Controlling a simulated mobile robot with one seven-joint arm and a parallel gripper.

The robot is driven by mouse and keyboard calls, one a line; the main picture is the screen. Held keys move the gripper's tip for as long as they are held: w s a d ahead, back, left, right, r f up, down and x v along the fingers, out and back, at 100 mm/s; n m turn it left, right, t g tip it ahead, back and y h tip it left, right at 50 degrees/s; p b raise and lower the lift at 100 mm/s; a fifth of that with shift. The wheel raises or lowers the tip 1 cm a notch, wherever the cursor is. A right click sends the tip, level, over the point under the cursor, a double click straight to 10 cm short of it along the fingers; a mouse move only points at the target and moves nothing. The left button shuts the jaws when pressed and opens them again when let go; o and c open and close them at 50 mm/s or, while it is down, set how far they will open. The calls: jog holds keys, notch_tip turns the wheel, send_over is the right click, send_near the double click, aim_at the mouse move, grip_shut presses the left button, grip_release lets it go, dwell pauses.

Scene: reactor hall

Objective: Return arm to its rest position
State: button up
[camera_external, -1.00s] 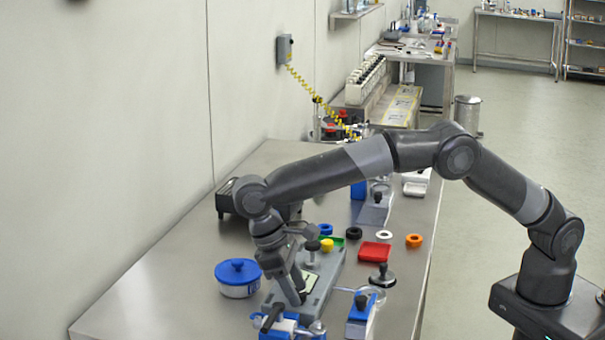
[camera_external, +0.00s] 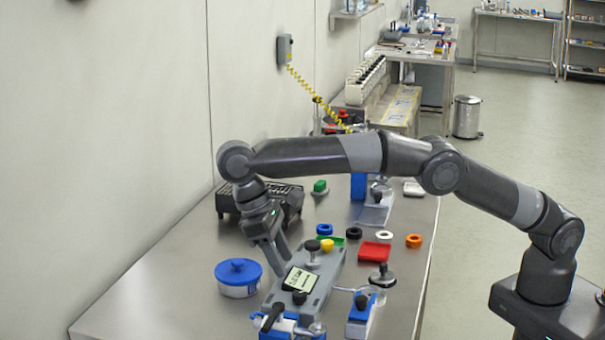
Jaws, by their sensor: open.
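My arm reaches from its base at the lower right across the metal table (camera_external: 170,285). My gripper (camera_external: 284,268) points down above the left edge of the grey fixture plate (camera_external: 325,272), between it and the blue-lidded white tub (camera_external: 239,278). The gripper is open and nothing shows between its fingers, though they are small in this view. A small display with dark digits (camera_external: 301,280) lies on the fixture plate, with a black knob (camera_external: 299,297) at its lower edge.
Rings, a red tray (camera_external: 374,252) and a black-knobbed stand (camera_external: 382,276) lie right of the plate. Blue clamps stand at the table's front. The table's left part is clear.

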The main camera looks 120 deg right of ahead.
dwell(0.5)
jog(key=s+a+r+n+t+h, duration=0.1)
jog(key=s+a+r+n+t, duration=0.1)
jog(key=s+a+r, duration=0.5)
jog(key=s+a+r+n+t+h, duration=0.1)
jog(key=s+a+r+t, duration=0.2)
jog(key=s+r, duration=0.7)
jog(key=s+a+f+n+t, duration=0.1)
jog(key=s+a+f, duration=0.1)
jog(key=s, duration=0.7)
jog(key=s+a+f+n+t, duration=0.1)
jog(key=s+a+f+n, duration=0.1)
jog(key=s+f, duration=0.3)
jog(key=s+a+f+n+t, duration=0.1)
jog(key=s+a+f+t, duration=0.1)
jog(key=s, duration=1)
jog(key=shift+s+f+n+h, duration=0.3)
jog(key=shift+s+f+h, duration=0.1)
jog(key=shift+f, duration=0.45)
jog(key=shift+w+r, duration=0.1)
